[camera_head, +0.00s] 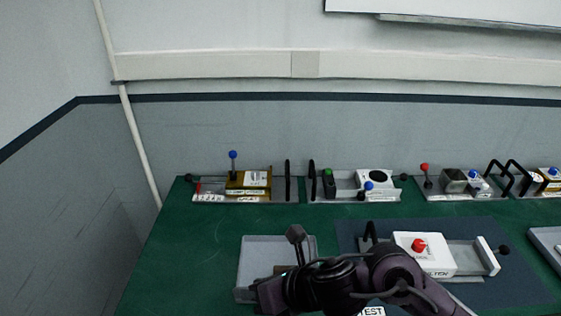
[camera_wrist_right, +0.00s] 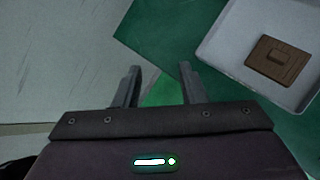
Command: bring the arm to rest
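My right arm comes in from the bottom of the head view and reaches left over the front of the table. My right gripper (camera_head: 264,292) is at the near edge of a grey tray. The grey tray (camera_wrist_right: 228,42) holds a brown block (camera_wrist_right: 281,62), off to the right of the fingers. My left gripper is not in view.
The green table (camera_head: 190,260) is bare at left. On a dark mat (camera_head: 515,280) stands a white unit with a red knob (camera_head: 419,245). Along the back are trays of parts with a blue-topped lever (camera_head: 233,156) and black handles (camera_head: 288,180). Another tray is cut off at right.

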